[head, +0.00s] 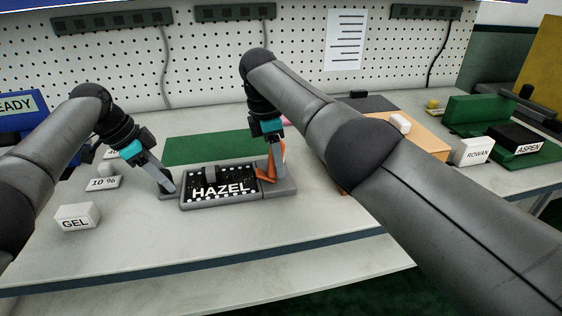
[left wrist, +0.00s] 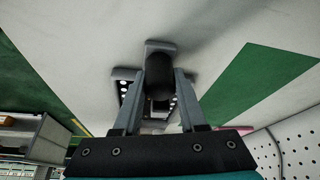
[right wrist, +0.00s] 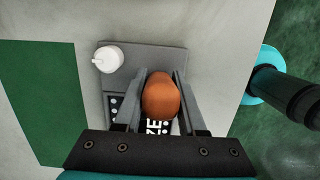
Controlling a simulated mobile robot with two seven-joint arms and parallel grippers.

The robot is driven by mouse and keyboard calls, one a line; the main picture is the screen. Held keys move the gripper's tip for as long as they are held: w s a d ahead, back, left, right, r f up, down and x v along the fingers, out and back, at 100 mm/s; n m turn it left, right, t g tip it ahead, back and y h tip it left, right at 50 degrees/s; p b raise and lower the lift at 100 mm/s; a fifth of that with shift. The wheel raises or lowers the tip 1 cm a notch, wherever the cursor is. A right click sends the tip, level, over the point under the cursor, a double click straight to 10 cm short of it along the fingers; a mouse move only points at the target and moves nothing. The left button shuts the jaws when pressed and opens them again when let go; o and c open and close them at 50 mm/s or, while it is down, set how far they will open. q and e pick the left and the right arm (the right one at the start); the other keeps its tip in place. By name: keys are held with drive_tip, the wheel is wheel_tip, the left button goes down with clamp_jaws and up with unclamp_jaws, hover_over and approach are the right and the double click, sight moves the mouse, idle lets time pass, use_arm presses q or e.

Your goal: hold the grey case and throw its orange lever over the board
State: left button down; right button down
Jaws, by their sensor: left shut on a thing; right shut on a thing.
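The grey case (head: 287,189) lies on the bench with a black board marked HAZEL (head: 222,190) in it. My left gripper (head: 167,187) is at the case's left end. In the left wrist view its fingers are shut on a dark rounded grip (left wrist: 159,75) at that end. My right gripper (head: 271,174) is at the case's right end, shut on the orange lever (head: 264,180). In the right wrist view the lever's round orange knob (right wrist: 160,96) sits between its fingers. The fingers partly hide the lever, so its exact tilt is unclear.
A white round-topped thing (right wrist: 108,59) stands by the case's end in the right wrist view. A green mat (head: 210,148) lies behind the case. A GEL box (head: 77,217) and a 10 % label (head: 103,183) are at left. A ROWAN box (head: 474,151) is at right.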

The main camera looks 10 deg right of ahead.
sight(267, 168)
drive_tip(key=shift+a+h, duration=0.2)
drive_tip(key=shift+h, duration=0.3)
drive_tip(key=shift+c, duration=2.4)
unclamp_jaws()
drive_tip(key=shift+v, duration=3.75)
drive_tip(key=shift+s, duration=0.15)
